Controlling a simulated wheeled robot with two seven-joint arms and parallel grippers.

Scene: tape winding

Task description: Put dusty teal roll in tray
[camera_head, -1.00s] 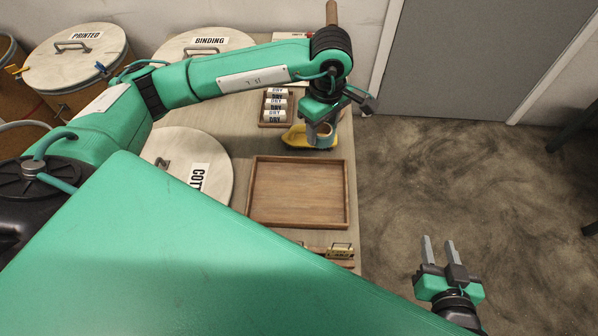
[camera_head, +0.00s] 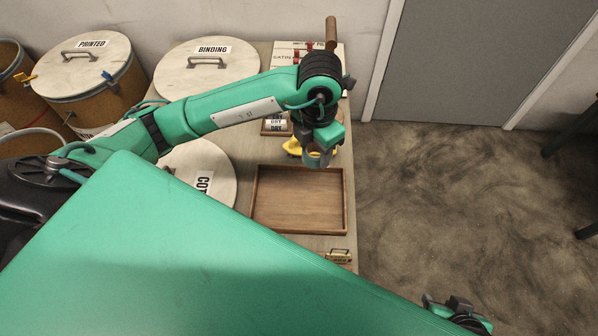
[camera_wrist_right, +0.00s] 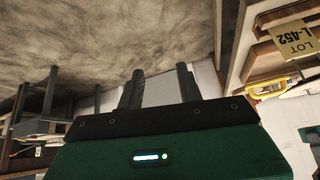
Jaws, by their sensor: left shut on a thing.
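The wooden tray (camera_head: 298,202) lies empty on the table in the head view. My left gripper (camera_head: 317,149) is shut on a small grey-teal roll (camera_head: 318,160), just beyond the tray's far right side. The roll shows as a ring with its opening visible; my gripper and wrist cover part of it. My right gripper shows only partly at the lower right of the head view. In the right wrist view its two fingers (camera_wrist_right: 158,88) stand apart with nothing between them.
A yellow dispenser (camera_head: 292,147) sits behind the held roll. Lidded drums marked BINDING (camera_head: 205,68) and PRINTED (camera_head: 82,65) stand at the back left. A labelled block (camera_head: 338,256) lies at the tray's near side.

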